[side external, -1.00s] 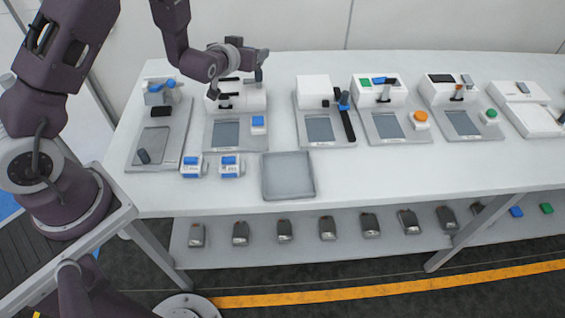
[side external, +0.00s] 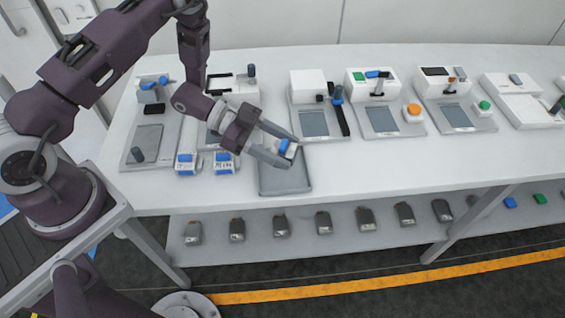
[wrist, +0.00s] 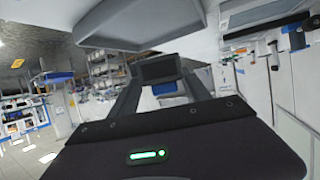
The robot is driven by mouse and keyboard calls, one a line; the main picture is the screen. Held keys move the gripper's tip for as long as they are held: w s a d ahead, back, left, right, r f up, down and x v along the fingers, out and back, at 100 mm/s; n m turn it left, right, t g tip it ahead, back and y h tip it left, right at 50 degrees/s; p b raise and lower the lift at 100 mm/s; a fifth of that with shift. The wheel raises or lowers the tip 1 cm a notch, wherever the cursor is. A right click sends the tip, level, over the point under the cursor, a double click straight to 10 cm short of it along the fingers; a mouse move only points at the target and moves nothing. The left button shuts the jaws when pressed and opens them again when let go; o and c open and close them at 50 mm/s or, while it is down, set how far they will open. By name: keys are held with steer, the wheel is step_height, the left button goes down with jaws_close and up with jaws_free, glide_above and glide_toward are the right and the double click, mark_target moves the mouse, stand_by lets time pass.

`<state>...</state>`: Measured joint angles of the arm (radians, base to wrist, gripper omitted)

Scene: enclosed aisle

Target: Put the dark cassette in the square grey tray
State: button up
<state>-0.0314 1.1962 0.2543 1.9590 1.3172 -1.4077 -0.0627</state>
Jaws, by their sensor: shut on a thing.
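My gripper (side external: 284,151) is shut on a small cassette (side external: 286,147), held at a tilt over the far right part of the square grey tray (side external: 284,184). In the side view the cassette shows a blue part and a pale face. In the wrist view the held cassette (wrist: 157,70) shows a dark face between the fingers, with blue below it. The fingers cover part of it. The tray lies flat near the table's front edge, and its visible floor is empty. I cannot tell whether the cassette touches it.
Two white-and-blue boxes (side external: 186,163) (side external: 224,162) stand left of the tray. Several instruments line the back, one with an orange knob (side external: 413,112). A dark peg (side external: 137,155) is at the left instrument. Dark units (side external: 323,222) sit on the lower shelf. Table right of the tray is clear.

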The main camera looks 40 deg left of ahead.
mark_target(283, 171)
step_height(283, 171, down, 5)
steer(key=shift+r, duration=0.2)
steer(key=shift+f, duration=0.15)
steer(key=o, duration=1.4)
